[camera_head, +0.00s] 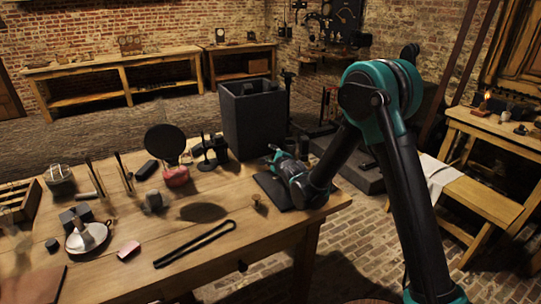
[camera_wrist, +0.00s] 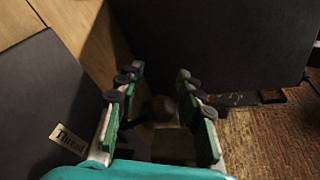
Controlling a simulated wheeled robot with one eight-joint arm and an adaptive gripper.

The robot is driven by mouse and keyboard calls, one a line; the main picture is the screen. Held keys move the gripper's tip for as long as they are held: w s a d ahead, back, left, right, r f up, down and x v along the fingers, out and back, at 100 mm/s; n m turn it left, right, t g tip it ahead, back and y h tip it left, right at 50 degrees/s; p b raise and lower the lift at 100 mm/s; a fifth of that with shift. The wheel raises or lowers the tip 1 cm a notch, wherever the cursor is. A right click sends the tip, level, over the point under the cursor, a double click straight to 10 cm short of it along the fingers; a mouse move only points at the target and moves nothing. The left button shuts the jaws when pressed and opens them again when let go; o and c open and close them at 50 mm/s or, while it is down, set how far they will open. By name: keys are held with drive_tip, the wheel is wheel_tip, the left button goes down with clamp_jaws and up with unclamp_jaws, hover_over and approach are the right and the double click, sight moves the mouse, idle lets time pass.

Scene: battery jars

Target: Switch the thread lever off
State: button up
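A dark plate (camera_wrist: 35,90) with a paper label reading "Thread" (camera_wrist: 68,138) fills the left of the wrist view. In the head view the dark plate (camera_head: 271,190) lies at the table's right corner. A dark round knob (camera_wrist: 160,107), apparently the lever's end, shows between the fingers of my gripper (camera_wrist: 160,76). The fingers stand apart on either side of it, with gaps visible. In the head view my gripper (camera_head: 283,160) is low over the plate and hides the lever. I cannot tell the lever's position.
A tall dark square bin (camera_head: 252,125) stands just behind the table corner, close to my gripper. The wooden table (camera_head: 240,235) holds a black rod tool (camera_head: 195,244), a small wooden knob (camera_head: 258,201), a round black disc (camera_head: 165,141) and several small blocks. Brick floor lies to the right.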

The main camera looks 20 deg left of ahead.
drive_tip(key=v, duration=1.2)
drive_tip(key=shift+d, duration=0.1)
